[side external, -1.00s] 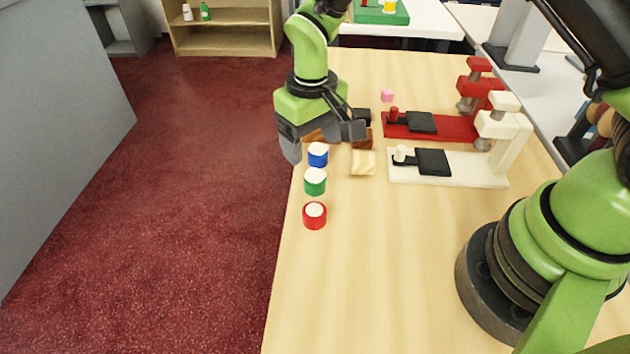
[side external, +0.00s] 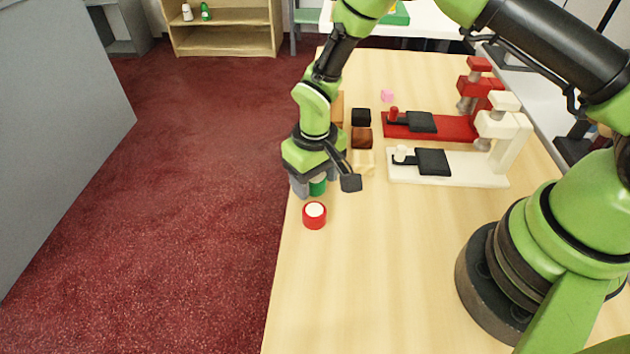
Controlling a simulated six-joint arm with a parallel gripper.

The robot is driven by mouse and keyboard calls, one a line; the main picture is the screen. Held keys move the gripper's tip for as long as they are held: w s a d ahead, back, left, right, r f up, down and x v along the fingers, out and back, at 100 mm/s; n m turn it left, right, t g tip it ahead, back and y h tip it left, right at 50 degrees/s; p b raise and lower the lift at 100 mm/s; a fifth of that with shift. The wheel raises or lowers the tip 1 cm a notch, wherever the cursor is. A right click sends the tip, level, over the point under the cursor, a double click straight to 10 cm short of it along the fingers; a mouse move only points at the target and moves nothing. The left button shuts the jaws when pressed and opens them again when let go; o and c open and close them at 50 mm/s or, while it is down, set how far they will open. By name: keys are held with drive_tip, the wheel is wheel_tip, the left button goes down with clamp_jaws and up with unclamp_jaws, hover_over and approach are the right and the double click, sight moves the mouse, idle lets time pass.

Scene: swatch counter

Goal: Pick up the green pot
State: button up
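The green pot (side external: 318,188) stands on the wooden table near its left edge, mostly covered by my gripper (side external: 325,186). My gripper points down over it, with one fingertip to the left of the pot and the dark one to the right. The fingers look spread, with a gap between the dark fingertip and the pot. The red pot (side external: 314,215) with a white top stands just in front, apart from the gripper. The blue pot is hidden behind my gripper.
A white press (side external: 460,169) and a red press (side external: 455,127) stand to the right. The table's front area is clear.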

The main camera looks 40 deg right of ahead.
drive_tip(key=c, duration=0.7)
drive_tip(key=shift+o, duration=0.2)
